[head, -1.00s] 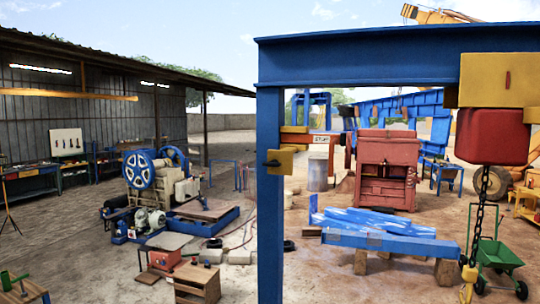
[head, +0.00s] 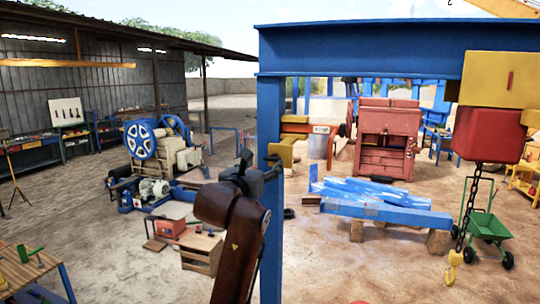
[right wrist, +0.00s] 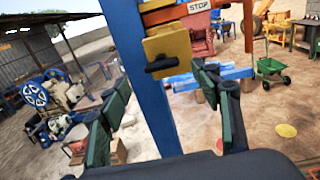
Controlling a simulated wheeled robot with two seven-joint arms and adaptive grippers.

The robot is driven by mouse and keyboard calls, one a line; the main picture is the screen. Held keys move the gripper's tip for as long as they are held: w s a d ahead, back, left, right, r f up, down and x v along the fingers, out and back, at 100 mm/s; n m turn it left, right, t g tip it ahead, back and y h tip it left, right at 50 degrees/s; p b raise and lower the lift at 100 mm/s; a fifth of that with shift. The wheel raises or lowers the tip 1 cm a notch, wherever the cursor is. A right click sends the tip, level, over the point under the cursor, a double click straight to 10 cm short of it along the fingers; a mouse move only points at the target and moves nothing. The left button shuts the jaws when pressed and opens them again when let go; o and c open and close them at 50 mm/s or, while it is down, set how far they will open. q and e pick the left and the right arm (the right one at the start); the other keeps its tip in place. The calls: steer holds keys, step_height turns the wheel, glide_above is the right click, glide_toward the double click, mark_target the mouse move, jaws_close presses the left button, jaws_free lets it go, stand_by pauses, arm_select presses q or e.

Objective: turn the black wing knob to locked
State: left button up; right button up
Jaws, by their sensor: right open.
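The black wing knob (right wrist: 162,64) sits on the front of a yellow block (right wrist: 168,47) on the blue post (right wrist: 146,92) in the right wrist view. Its wing lies nearly level, tilted slightly. In the head view the yellow block (head: 284,151) shows behind my right gripper (head: 260,170), and I cannot clearly tell the knob from the dark fingers there. My right gripper (right wrist: 163,85) is open and empty, with its green-padded fingers spread either side of the post, below and in front of the knob. No contact with the knob shows. My left gripper is not in view.
An orange bar with a STOP sign (head: 321,129) extends from the post's upper block. A red block with a hanging chain and yellow hook (head: 453,258) is at right. Blue beams (head: 385,212) lie on supports behind the post. A work table (head: 25,270) stands at lower left.

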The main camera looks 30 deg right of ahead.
mark_target(271, 159)
steer(key=p+x, duration=0.2)
steer(key=x, duration=0.3)
steer(key=shift+d+r, duration=0.1)
steer(key=shift+d, duration=0.15)
steer(key=shift+w+d+p, duration=0.25)
steer(key=shift+w+p, duration=0.1)
steer(key=shift+p, duration=0.05)
steer(key=c, duration=1.2)
